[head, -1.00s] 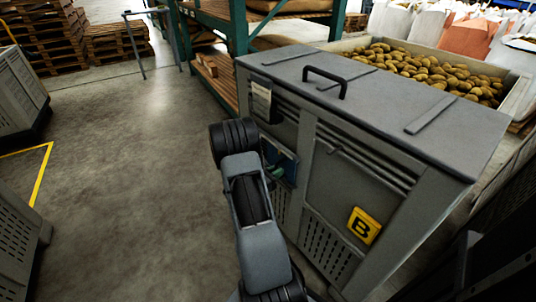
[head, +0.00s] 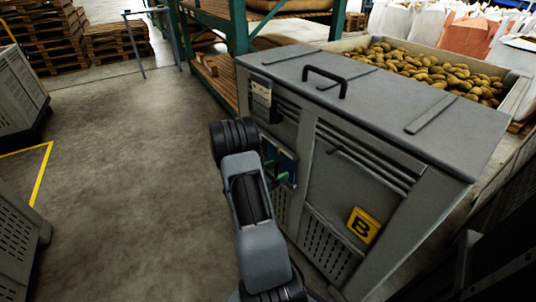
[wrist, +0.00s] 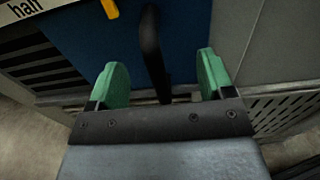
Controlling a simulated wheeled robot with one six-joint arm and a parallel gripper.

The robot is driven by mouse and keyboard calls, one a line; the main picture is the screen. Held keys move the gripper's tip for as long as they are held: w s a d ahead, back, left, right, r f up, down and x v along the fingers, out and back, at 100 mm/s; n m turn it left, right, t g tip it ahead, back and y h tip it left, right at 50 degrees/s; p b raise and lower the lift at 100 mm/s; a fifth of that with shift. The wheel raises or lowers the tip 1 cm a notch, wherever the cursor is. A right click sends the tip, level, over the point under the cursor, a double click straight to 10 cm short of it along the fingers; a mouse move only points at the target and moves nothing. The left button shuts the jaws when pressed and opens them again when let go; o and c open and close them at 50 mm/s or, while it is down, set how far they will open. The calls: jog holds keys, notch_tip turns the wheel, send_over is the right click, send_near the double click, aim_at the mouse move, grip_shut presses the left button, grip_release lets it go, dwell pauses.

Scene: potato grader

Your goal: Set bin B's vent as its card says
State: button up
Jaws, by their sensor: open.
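Bin B is the grey cabinet (head: 400,130) with a yellow B plate (head: 362,225) on its front. A pale card (head: 262,93) hangs at its upper left; its writing is too small to read. My gripper (head: 276,171) is at the blue panel (head: 291,168) below the card. In the wrist view my gripper (wrist: 162,65) has its two green fingers apart. A black lever (wrist: 153,50) stands between them before the blue panel (wrist: 190,40), with no clear contact. A label reading "half" (wrist: 24,8) and part of a yellow mark (wrist: 110,8) show at the top left.
A black handle (head: 326,80) rises from the cabinet's lid. A crate of potatoes (head: 520,90) stands behind it. A rack (head: 240,30) stands beyond the cabinet's far end. Grey crates (head: 15,95) are at the left, with open floor (head: 130,180) between.

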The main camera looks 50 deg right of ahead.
jog(key=p+v, duration=0.1)
jog(key=v, duration=2.2)
jog(key=shift+p, duration=0.3)
jog(key=s+a+r+m+t+y+p, duration=0.2)
jog(key=a+r+m+y+p, duration=0.3)
jog(key=r, duration=0.9)
jog(key=s+a+r+m+t+y+p, duration=0.3)
jog(key=a+r+m+y+p, duration=0.2)
jog(key=r+p, duration=0.7)
jog(key=s+a+r+m+t+y+p, duration=0.3)
jog(key=a+r+m+y+p, duration=0.2)
jog(key=r, duration=1.1)
jog(key=y+p, duration=0.2)
jog(key=p, duration=0.2)
jog(key=shift+a+r+y, duration=0.2)
jog(key=shift+a+y, duration=0.1)
jog(key=shift+a, duration=0.1)
